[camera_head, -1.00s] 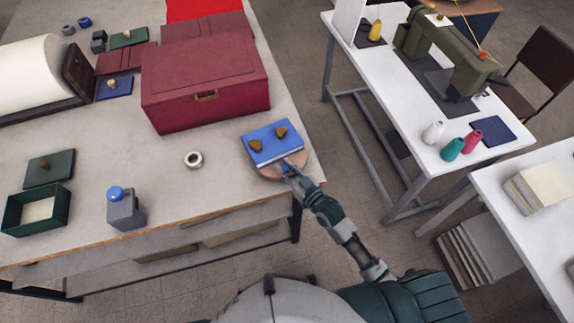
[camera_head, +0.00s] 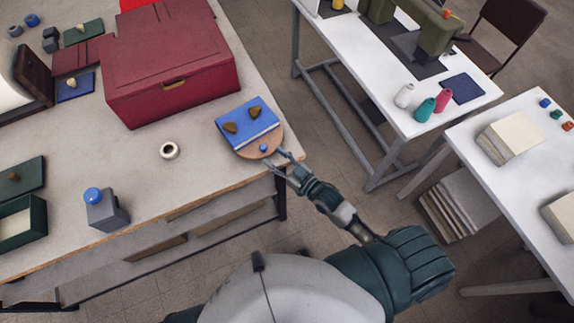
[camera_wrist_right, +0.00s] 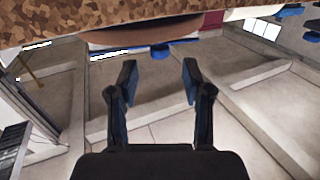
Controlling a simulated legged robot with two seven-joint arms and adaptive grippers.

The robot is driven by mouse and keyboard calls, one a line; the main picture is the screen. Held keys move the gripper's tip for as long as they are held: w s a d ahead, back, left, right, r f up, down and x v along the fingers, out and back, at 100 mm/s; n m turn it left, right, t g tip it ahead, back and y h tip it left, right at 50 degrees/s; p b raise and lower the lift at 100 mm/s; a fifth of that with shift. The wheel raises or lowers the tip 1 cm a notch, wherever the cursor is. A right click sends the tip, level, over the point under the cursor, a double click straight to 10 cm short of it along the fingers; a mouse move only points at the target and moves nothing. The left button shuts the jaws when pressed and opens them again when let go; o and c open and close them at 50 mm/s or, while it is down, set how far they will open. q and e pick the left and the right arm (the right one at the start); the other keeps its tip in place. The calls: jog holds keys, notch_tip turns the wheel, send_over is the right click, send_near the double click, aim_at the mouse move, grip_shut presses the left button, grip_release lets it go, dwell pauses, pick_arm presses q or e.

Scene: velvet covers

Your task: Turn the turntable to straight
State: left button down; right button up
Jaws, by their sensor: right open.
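The turntable (camera_head: 244,151) is a round wooden disc near the right front corner of the workbench. A blue flat block (camera_head: 262,129) with two brown knobs lies on it, its front edge roughly along the bench edge. A small blue knob (camera_head: 263,148) sits at the disc's front rim. My right gripper (camera_head: 275,159) is open and empty, just off the rim near the blue knob. In the right wrist view the open fingers (camera_wrist_right: 158,78) point at the disc's edge (camera_wrist_right: 150,36), with the blue knob (camera_wrist_right: 160,50) ahead between them, apart from both. My left gripper is out of view.
A dark red case (camera_head: 170,65) stands behind the turntable. A white sewing table (camera_head: 385,95) stands across a gap. The bench front edge is near my gripper.

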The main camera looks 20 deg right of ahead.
jog(key=v, duration=0.6)
dwell(0.3)
jog(key=s+d+f+m+g+h, duration=0.1)
jog(key=s+d+f+g+h, duration=0.15)
jog(key=f, duration=0.95)
jog(key=s+d+f+m+g+h, duration=0.15)
jog(key=d+f, duration=0.25)
jog(key=f, duration=0.8)
jog(key=s+d+f+g+h, duration=0.2)
jog(key=s+d+f+g, duration=0.1)
jog(key=f, duration=1)
jog(key=s+f+g, duration=0.2)
jog(key=s+f, duration=0.4)
jog(key=s, duration=0.3)
jog(key=s+f+g+h, duration=0.1)
jog(key=s+f+g, duration=0.2)
jog(key=s+f, duration=0.3)
jog(key=s+a+f+g+h, duration=0.1)
jog(key=s+f+g, duration=0.2)
jog(key=s, duration=1)
notch_tip(320, 180, down, 4)
jog(key=shift+s+r, duration=0.25)
jog(key=shift+s, duration=0.05)
jog(key=shift+m, duration=0.25)
